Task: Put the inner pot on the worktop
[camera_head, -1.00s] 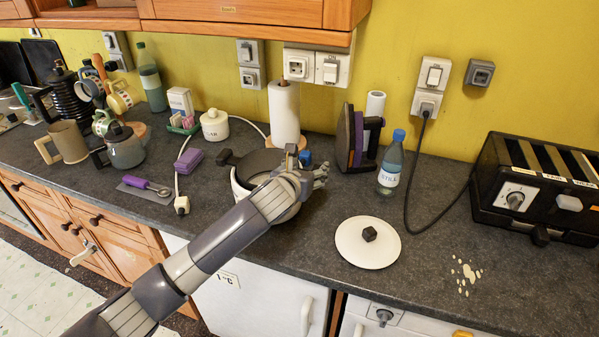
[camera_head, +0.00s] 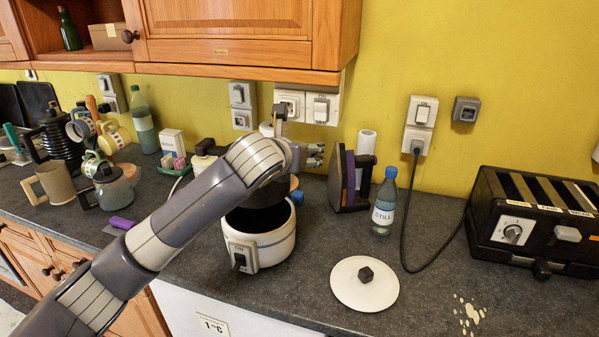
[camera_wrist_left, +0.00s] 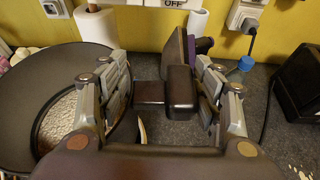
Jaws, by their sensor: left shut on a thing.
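The inner pot (camera_head: 262,216) is dark, with dark side handles. It hangs above the white cooker body (camera_head: 268,250), mostly hidden behind my left arm. In the left wrist view the pot (camera_wrist_left: 35,85) fills the left side, with a pale speckled patch inside it. My left gripper (camera_head: 314,155) is shut on one of its handles; in the left wrist view this handle (camera_wrist_left: 180,92) lies between the fingers. The worktop (camera_head: 325,245) is dark grey. My right gripper is out of view.
A white lid (camera_head: 352,290) with a black knob lies right of the cooker. An iron (camera_head: 347,178) and a water bottle (camera_head: 385,205) stand behind. A black toaster (camera_head: 540,225) is at the right. Pale spots (camera_head: 468,315) mark the front. Wall cupboards (camera_head: 240,35) hang above.

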